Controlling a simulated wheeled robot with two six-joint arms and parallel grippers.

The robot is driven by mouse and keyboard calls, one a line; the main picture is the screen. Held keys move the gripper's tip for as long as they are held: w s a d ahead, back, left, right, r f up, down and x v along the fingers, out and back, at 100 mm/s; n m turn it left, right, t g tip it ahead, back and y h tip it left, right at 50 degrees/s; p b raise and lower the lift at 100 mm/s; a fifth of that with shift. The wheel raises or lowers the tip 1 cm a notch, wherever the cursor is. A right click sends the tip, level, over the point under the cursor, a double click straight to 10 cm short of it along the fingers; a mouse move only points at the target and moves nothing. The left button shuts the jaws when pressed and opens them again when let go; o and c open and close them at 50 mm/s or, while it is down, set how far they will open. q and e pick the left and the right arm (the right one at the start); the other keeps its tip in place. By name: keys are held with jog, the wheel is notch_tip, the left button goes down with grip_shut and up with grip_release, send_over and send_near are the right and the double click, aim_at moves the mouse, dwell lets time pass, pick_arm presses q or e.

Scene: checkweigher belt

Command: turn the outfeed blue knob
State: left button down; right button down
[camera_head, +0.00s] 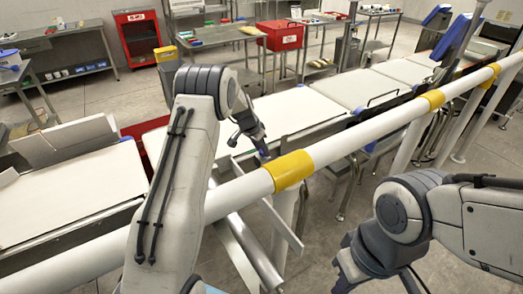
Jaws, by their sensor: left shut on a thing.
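My left arm reaches over the white guard rail. Its dark left gripper (257,143) is at the near side of the conveyor, just behind the rail's yellow band. It is shut on a small blue knob (264,154), which is mostly hidden by the fingers. My right gripper (345,268) hangs low at the bottom, on the near side of the rail and away from the belt. Its fingers are dark and partly hidden, so I cannot tell whether they are open.
The white guard rail (350,138) with yellow bands crosses diagonally between me and the conveyor belts (293,107). Another white belt (70,195) lies at left. Red bins (280,36), a yellow box (166,54) and steel tables stand behind. Grey floor shows between them.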

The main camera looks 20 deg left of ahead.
pick_arm(q)
jog(key=n, duration=0.1)
jog(key=n+y+p, duration=0.1)
jog(key=shift+d+r+n, duration=0.1)
jog(key=shift+r+n, duration=0.1)
jog(key=shift+n, duration=0.1)
jog(key=shift+n+y+p, duration=0.4)
jog(key=shift+n+p, duration=0.7)
jog(key=shift+p, duration=0.05)
jog(key=shift+d+f+n+p, duration=0.1)
jog(key=shift+n+p, duration=0.45)
jog(key=shift+n, duration=0.15)
jog(key=shift+t+y, duration=0.3)
jog(key=c, duration=0.5)
grip_release()
jog(key=b+v, duration=0.2)
jog(key=v, duration=0.8)
jog(key=shift+r, duration=0.2)
jog(key=shift+s, duration=0.1)
